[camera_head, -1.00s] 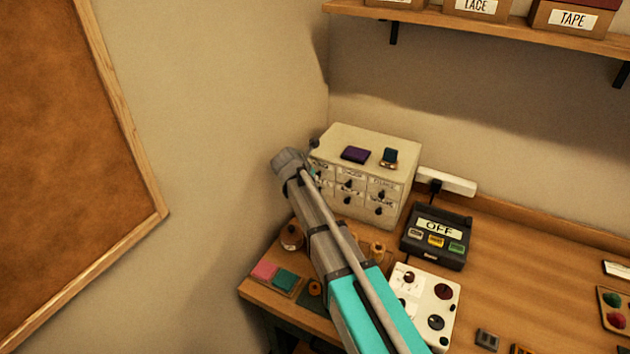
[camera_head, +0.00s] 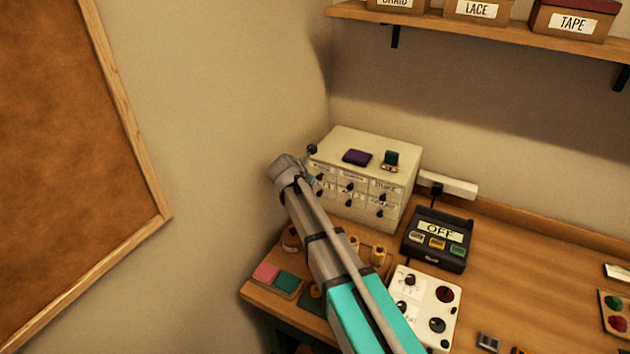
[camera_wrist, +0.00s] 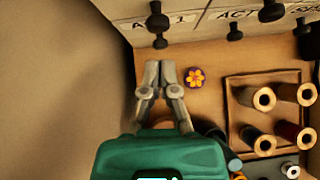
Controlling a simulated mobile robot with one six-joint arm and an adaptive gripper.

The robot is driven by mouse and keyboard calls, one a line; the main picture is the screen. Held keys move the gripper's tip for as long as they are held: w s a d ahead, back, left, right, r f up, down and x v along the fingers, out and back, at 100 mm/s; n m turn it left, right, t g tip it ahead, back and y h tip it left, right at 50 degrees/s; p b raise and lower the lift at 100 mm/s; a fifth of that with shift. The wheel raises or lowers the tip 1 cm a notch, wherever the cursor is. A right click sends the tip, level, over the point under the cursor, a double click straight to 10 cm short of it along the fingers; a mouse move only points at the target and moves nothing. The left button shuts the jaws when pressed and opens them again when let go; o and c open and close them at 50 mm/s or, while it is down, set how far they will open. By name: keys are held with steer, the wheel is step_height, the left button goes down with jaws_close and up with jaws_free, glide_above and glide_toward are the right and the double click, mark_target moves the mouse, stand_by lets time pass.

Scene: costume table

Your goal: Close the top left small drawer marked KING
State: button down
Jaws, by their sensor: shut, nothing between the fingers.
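The cream drawer cabinet (camera_head: 365,210) stands on the table in the corner, with two rows of small labelled drawers. Its top left drawer (camera_head: 322,168) shows at the left end of the upper row; its label is too small to read. Its front looks about level with its neighbours, but my wrist is close in front and I cannot tell exactly. My gripper (camera_head: 306,181) is at the cabinet's left front, mostly hidden by my wrist. In the wrist view my gripper (camera_wrist: 160,66) is shut and empty, apart from the dark knob (camera_wrist: 158,21) above its tips.
A purple box (camera_head: 357,157) and a small dark item sit on the cabinet. A tray of spools (camera_wrist: 268,78) and a flower piece (camera_wrist: 194,77) lie before it. The wall is close left.

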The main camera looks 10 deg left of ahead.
steer(key=p+v, duration=0.7)
steer(key=v, duration=0.4)
steer(key=shift+s+f, duration=0.3)
steer(key=shift+a, duration=0.1)
steer(key=s+d+f+m+g+y+b, duration=0.1)
steer(key=s+d+f+m+g, duration=0.1)
steer(key=s+d+m, duration=0.4)
steer(key=s+d+f+m+g+y+b, duration=0.1)
steer(key=s+d+m, duration=0.5)
steer(key=d+m, duration=0.8)
steer(key=s+d+f+m+g+y+b, duration=0.1)
steer(key=s+d+f+m+g, duration=0.4)
steer(key=d+m, duration=0.6)
step_height(320, 180, down, 2)
steer(key=shift+s+d+f+y+b, duration=0.1)
steer(key=shift+s+d+y+b, duration=0.4)
steer(key=shift+b, duration=0.4)
steer(key=c, duration=1.4)
jaws_free()
